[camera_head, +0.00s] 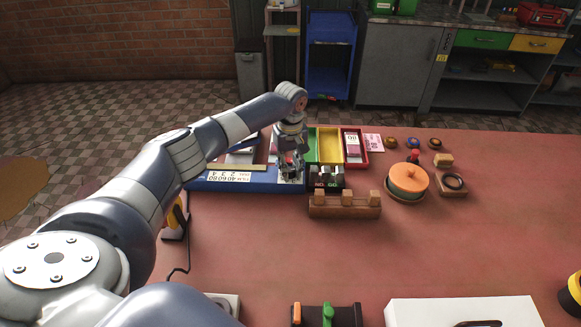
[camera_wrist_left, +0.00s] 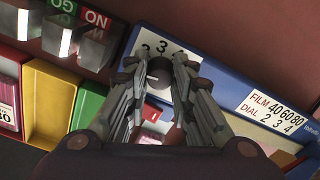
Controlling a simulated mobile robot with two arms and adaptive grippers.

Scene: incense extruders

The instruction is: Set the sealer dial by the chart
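The blue sealer (camera_head: 232,185) stands at the table's far left. Its white chart (camera_head: 230,176) reads film 40, 60, 80 over dial 2, 3, 4; the chart also shows in the left wrist view (camera_wrist_left: 272,113). My left gripper (camera_head: 290,172) points down at the sealer's right end. In the left wrist view its fingers (camera_wrist_left: 160,70) lie against both sides of the round dark dial (camera_wrist_left: 160,75). My right gripper is out of view.
Green, yellow (camera_head: 330,147) and red (camera_head: 362,160) trays stand right of the sealer. GO and NO blocks (camera_head: 326,179) stand behind a wooden rack (camera_head: 345,206). An orange-lidded pot (camera_head: 408,180) is farther right. The table's middle is clear.

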